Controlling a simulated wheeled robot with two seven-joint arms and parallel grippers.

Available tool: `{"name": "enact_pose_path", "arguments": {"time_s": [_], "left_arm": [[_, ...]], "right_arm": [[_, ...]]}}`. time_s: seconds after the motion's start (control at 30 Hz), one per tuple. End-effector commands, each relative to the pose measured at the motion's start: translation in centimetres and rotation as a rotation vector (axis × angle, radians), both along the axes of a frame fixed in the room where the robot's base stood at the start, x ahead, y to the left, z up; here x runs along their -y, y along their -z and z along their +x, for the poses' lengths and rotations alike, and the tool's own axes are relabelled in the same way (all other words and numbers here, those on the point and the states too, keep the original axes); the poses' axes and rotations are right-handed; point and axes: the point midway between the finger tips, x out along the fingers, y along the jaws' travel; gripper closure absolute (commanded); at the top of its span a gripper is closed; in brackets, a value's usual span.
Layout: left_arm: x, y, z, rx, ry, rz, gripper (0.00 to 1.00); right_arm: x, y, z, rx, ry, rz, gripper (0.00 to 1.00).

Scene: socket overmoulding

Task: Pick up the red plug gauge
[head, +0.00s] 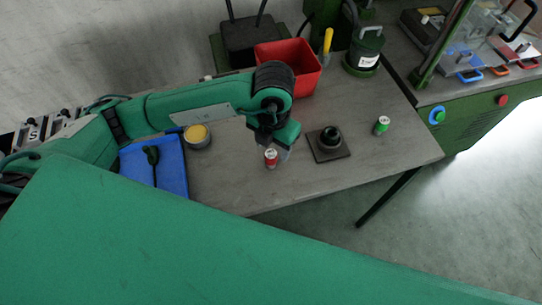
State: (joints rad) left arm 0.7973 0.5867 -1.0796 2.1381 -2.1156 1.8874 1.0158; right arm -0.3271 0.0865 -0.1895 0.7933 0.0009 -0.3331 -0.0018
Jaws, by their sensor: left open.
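The red plug gauge (271,158) is a small red cylinder with a light top. It stands upright on the grey table, near its front edge. My left gripper (277,150) comes down from the end of my left arm and is open right at the gauge. Its fingers partly hide behind the wrist and are small here. I cannot tell whether they touch the gauge. A similar green gauge (382,125) stands farther right. My right gripper is not in view.
A dark square base with a round socket (329,143) sits just right of my gripper. A red bin (310,79) stands behind. A blue mat (172,172) and a yellow-topped tin (197,137) are to the left. A machine bench (470,108) is at right.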

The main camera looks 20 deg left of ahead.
Motion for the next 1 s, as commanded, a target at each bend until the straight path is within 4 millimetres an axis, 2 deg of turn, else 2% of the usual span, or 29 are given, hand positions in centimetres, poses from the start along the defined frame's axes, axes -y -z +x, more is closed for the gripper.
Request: {"name": "enact_pose_path", "arguments": {"time_s": [0.27, 0.53, 0.67, 0.83, 0.87, 1.0], "left_arm": [[-0.2, 2.2, 0.0, -0.001, -0.001, 0.000, 0.44], [-0.6, 6.0, 0.2, -0.002, 0.001, 0.000, 0.44], [-0.5, 6.7, 0.2, -0.001, 0.002, -0.002, 0.44], [-0.5, 6.7, 0.2, 0.000, 0.002, -0.002, 0.44], [-0.5, 6.7, 0.2, 0.000, 0.002, -0.002, 0.46], [-0.5, 6.7, 0.2, 0.000, 0.002, -0.002, 0.74]], "right_arm": [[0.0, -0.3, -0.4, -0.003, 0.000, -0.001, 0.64], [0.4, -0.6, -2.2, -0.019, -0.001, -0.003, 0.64], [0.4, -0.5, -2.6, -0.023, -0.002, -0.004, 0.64], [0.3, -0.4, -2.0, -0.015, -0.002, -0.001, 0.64], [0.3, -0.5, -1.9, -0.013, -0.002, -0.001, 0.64], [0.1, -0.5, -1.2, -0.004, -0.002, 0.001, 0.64]]}}
